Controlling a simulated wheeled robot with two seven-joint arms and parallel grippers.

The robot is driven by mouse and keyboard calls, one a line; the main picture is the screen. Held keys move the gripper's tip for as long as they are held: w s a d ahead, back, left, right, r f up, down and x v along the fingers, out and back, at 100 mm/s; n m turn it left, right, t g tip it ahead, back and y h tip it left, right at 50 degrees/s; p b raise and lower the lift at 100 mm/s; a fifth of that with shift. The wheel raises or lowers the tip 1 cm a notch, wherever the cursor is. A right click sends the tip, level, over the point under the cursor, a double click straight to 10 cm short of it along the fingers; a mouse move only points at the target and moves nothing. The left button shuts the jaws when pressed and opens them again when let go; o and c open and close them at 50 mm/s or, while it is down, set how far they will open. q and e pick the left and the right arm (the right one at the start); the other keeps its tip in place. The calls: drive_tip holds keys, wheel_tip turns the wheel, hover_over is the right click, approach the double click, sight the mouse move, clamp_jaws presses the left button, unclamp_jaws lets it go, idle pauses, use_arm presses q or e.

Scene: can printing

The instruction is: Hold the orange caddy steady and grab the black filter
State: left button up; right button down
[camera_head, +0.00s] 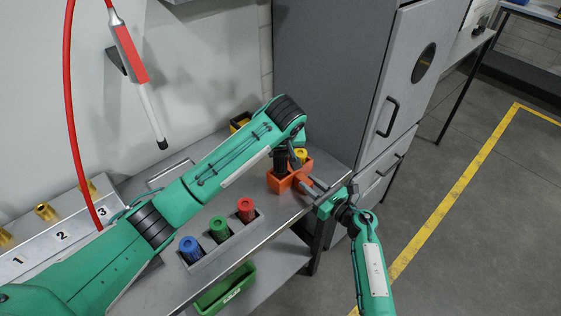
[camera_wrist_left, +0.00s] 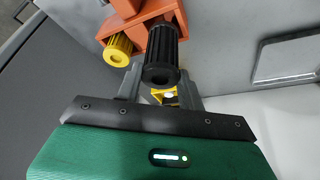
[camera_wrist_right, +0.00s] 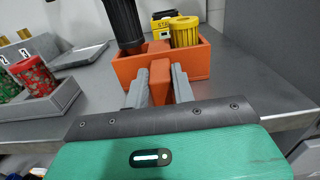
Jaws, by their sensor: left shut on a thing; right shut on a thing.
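The orange caddy (camera_head: 280,184) stands near the table's right end; it also shows in the right wrist view (camera_wrist_right: 128,70). My right gripper (camera_wrist_right: 160,85) is shut on its front tab (camera_wrist_right: 161,62). The black filter (camera_wrist_right: 124,22) is a ribbed cylinder, slightly tilted, over the caddy's left part. My left gripper (camera_wrist_left: 162,88) is shut on this black filter (camera_wrist_left: 163,48) from above. I cannot tell whether its lower end touches the caddy floor. A yellow filter (camera_wrist_right: 184,32) stands in the caddy's right part, beside the black one.
Red (camera_head: 245,209), green (camera_head: 219,228) and blue (camera_head: 190,248) cans stand in a grey holder to the left. A green bin (camera_head: 226,290) is below the table's front edge. A grey cabinet (camera_head: 330,60) stands behind on the right. A red-and-white tool (camera_head: 133,60) hangs at upper left.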

use_arm(q)
wheel_tip(320, 180, up, 4)
drive_tip(key=shift+r, duration=0.1)
use_arm(e)
drive_tip(key=c, duration=1.1)
unclamp_jaws()
drive_tip(key=v, duration=1.2)
